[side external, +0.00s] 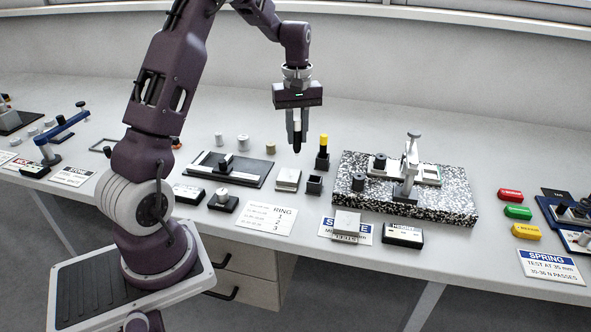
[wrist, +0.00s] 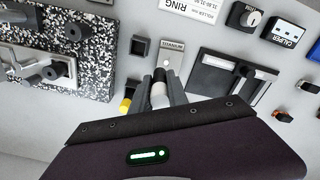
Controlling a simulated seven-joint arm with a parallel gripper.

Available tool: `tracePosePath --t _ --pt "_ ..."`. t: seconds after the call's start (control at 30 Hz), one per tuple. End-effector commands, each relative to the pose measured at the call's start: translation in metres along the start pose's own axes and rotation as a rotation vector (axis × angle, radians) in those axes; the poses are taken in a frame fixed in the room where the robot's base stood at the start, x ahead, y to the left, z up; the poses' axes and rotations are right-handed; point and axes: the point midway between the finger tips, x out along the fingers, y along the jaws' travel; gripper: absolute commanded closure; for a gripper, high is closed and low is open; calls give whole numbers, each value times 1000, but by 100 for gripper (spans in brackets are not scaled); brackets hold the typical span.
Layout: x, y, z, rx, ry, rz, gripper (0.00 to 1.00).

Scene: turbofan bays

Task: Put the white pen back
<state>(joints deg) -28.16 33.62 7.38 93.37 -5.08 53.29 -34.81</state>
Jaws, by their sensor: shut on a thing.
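My gripper (side external: 297,140) is shut on the white pen (side external: 297,126), which hangs upright between the fingers, its white part above a dark lower end. The pen is in the air, clear of the bench. In the wrist view, the white pen (wrist: 158,95) shows between the fingers of my gripper (wrist: 160,82). An empty black square holder (side external: 315,185) stands on the bench below and slightly right of the pen; it also shows in the wrist view (wrist: 140,47). A yellow-topped pen (side external: 323,142) stands in a second black holder (side external: 322,162), just behind the empty one.
A pale block (side external: 288,179) sits left of the empty holder. A black tray (side external: 232,170) lies further left. A speckled slab (side external: 450,206) with a metal stand (side external: 409,170) is close on the right. A RING card (side external: 265,217) lies in front.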

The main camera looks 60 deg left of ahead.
Motion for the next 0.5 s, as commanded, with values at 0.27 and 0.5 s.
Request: tracePosePath --t 0.27,0.5 --pt "11 40 40 2 -3 -5 100" --pt "58 40 40 0 -2 -4 100"
